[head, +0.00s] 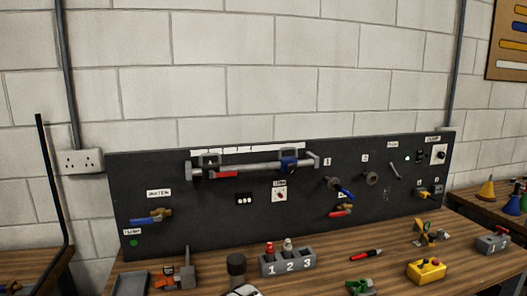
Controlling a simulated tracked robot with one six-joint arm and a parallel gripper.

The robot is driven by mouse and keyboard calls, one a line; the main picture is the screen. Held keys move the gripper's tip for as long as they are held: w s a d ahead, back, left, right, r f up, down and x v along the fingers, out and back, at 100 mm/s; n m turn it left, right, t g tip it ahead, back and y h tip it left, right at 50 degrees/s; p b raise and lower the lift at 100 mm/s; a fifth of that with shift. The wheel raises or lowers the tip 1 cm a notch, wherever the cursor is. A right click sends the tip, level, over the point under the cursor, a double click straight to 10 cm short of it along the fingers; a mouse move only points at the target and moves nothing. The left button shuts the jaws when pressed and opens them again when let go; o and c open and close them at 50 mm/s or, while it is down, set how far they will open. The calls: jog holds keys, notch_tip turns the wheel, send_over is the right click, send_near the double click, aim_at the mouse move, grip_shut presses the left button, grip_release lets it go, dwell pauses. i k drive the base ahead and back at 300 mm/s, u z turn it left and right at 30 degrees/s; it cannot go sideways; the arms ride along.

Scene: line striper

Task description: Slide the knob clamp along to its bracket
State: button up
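A grey horizontal rail (250,167) is fixed high on a black upright panel, with a grey end bracket (314,160) at its right and another (189,171) at its left. A blue clamp body (289,165) sits on the rail near the right end, at a grey loop-shaped bracket. A second grey loop-shaped bracket (209,158) stands near the left end, with a red lever or handle (223,175) just below the rail. I cannot tell which of these parts is the knob clamp; no knob is clear at this size. My gripper is not in view.
The black panel (180,235) also carries valves with blue (147,218) and red (340,213) handles. On the wooden bench stand a numbered grey block (288,265), a dark cylinder (236,267), a yellow box (427,271) and a red pen (366,255). Space before the rail looks clear.

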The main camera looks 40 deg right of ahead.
aim_at(285, 160)
jog(key=u, duration=1)
jog(key=k, duration=0.7)
jog(key=z, duration=1.3)
jog(key=i, duration=1)
